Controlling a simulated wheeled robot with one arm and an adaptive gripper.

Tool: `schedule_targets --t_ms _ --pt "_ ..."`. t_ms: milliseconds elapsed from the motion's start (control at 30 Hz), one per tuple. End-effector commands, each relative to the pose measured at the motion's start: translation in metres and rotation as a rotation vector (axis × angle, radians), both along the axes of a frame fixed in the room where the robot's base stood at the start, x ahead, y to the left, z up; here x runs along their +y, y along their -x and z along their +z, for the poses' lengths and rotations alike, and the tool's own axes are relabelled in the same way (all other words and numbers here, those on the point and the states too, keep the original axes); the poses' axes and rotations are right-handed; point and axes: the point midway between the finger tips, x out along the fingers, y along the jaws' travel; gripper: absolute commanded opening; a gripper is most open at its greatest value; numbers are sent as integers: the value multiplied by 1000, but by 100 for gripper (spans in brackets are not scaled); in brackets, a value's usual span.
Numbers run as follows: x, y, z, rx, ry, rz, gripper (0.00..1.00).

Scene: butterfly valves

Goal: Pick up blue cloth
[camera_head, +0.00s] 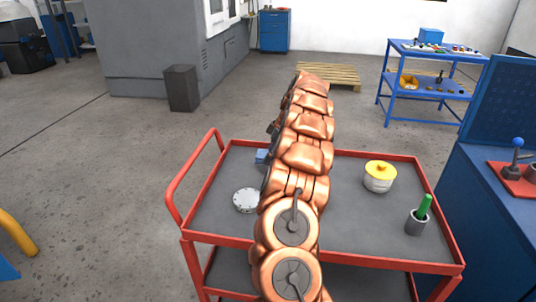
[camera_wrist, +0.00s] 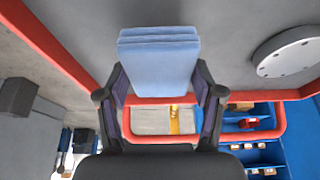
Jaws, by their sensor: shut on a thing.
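The blue cloth (camera_wrist: 159,60) is a folded, layered light-blue block between the two dark fingers of my gripper (camera_wrist: 161,88) in the wrist view. The fingers are shut on its sides. In the head view only a small part of the blue cloth (camera_head: 262,156) shows at the left of my copper-coloured arm, over the grey top of the red cart (camera_head: 355,225). My arm hides the rest of the cloth and most of the gripper there. I cannot tell whether the cloth touches the cart top.
The flange (camera_wrist: 287,52) also shows in the wrist view. A blue bench stands right.

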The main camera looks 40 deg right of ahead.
Motion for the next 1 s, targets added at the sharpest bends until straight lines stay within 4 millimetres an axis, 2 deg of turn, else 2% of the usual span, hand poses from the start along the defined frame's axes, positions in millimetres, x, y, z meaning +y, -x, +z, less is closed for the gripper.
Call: schedule_targets --t_ms 267,800,1000 --pt "9 26 2 0 -3 2 36" --pt "33 101 10 -2 -1 2 36" --pt "39 122 12 -2 -1 1 36"
